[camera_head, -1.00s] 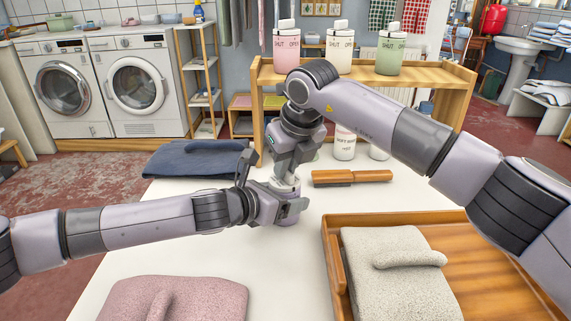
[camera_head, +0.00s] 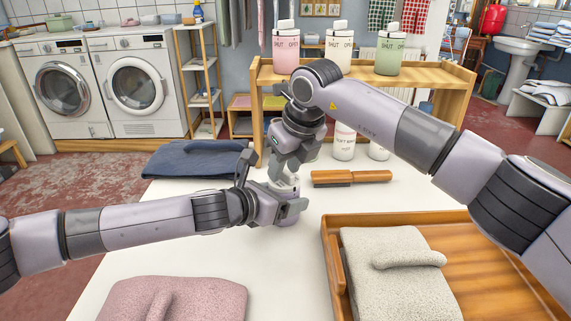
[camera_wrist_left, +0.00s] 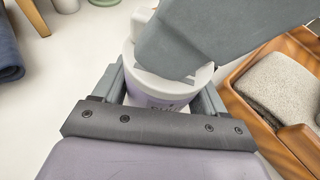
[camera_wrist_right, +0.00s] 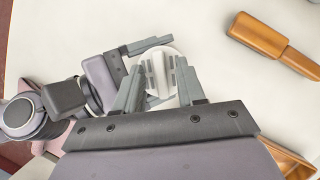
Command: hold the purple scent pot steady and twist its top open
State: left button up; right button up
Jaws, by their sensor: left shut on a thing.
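The purple scent pot (camera_head: 287,221) stands upright on the white table, mostly hidden by my grippers. In the left wrist view its purple body (camera_wrist_left: 147,98) and white top (camera_wrist_left: 129,57) show. My left gripper (camera_head: 289,208) is shut around the body, one finger on each side. My right gripper (camera_head: 284,178) points down over the top from above. In the right wrist view its fingers (camera_wrist_right: 158,82) stand apart, with the round white top (camera_wrist_right: 160,62) and its raised ridge between and beneath them. A gap shows beside the ridge, so the right gripper looks open.
A wooden brush (camera_head: 352,178) lies right of the pot. A wooden tray (camera_head: 333,250) with a grey cloth (camera_head: 385,285) is at front right. A pink cloth (camera_head: 175,298) and a blue cloth (camera_head: 195,160) lie on the left. A wooden shelf (camera_head: 445,75) with several labelled pots stands behind.

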jog(key=v, duration=1.2)
pick_arm(q)
jog(key=o, duration=1.2)
